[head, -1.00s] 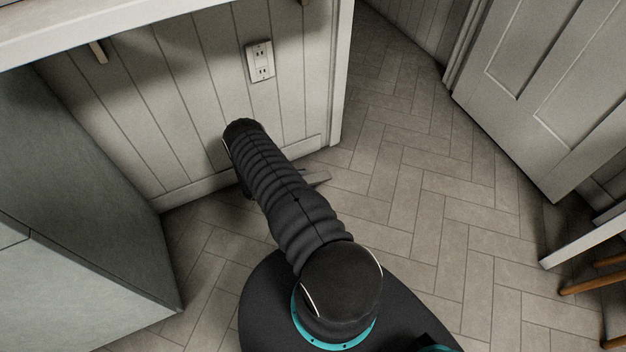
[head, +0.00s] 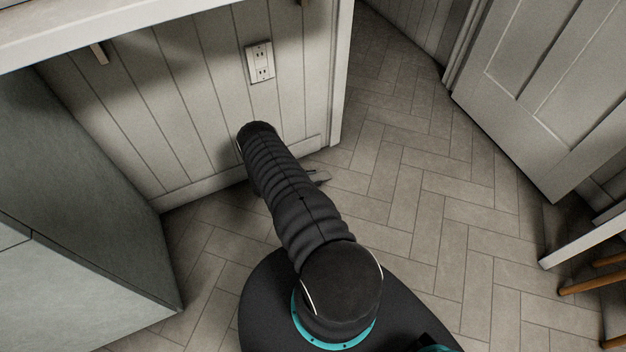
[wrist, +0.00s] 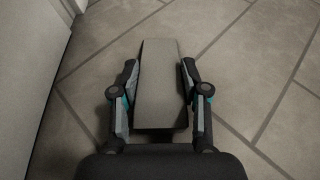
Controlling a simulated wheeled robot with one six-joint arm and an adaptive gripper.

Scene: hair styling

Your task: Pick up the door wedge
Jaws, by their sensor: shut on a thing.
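The door wedge (wrist: 160,85) is a grey, tapered block, seen in the middle of the wrist view. It lies lengthwise between the two fingers of my gripper (wrist: 160,88), which is shut on its sides. Its narrower end points away from my palm. In the head view a small part of the wedge (head: 320,176) shows just right of my arm. My arm hides the rest of it and the gripper there. I cannot tell whether the wedge touches the floor.
A panelled wall (head: 215,110) with an outlet (head: 260,62) stands close behind my arm. A grey cabinet (head: 80,180) is at left. A door (head: 550,90) and wooden-legged furniture (head: 590,240) are at right. The tiled floor (head: 430,210) between is clear.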

